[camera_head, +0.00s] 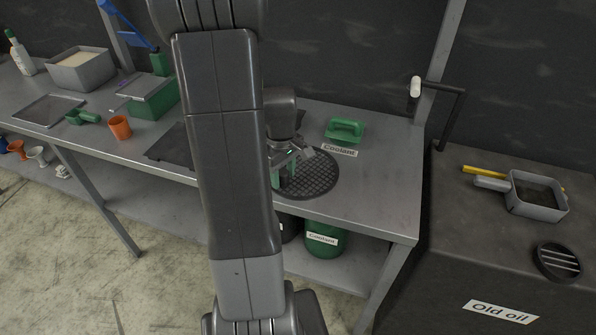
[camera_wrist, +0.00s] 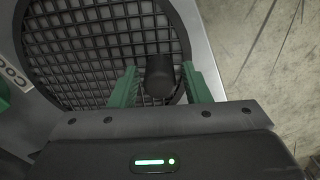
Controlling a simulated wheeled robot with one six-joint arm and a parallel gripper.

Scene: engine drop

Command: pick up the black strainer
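The black strainer (camera_head: 318,181) is a round dark mesh disc at the front edge of the workbench, below the "Coolant" label. In the wrist view the strainer (camera_wrist: 85,50) fills the upper left, and a dark rounded knob or handle (camera_wrist: 158,88) stands out from it. My gripper (camera_head: 284,178) is over the left part of the strainer, pointing down. In the wrist view its green fingers are apart, one on each side of the knob, with gaps showing between. Whether the fingertips touch the mesh cannot be told.
The workbench (camera_head: 385,190) is clear to the right. A green coolant container (camera_head: 322,240) stands below. The dark "Old oil" box (camera_head: 470,250) at right carries a grey pan (camera_head: 540,212) and a black slotted disc (camera_head: 552,268).

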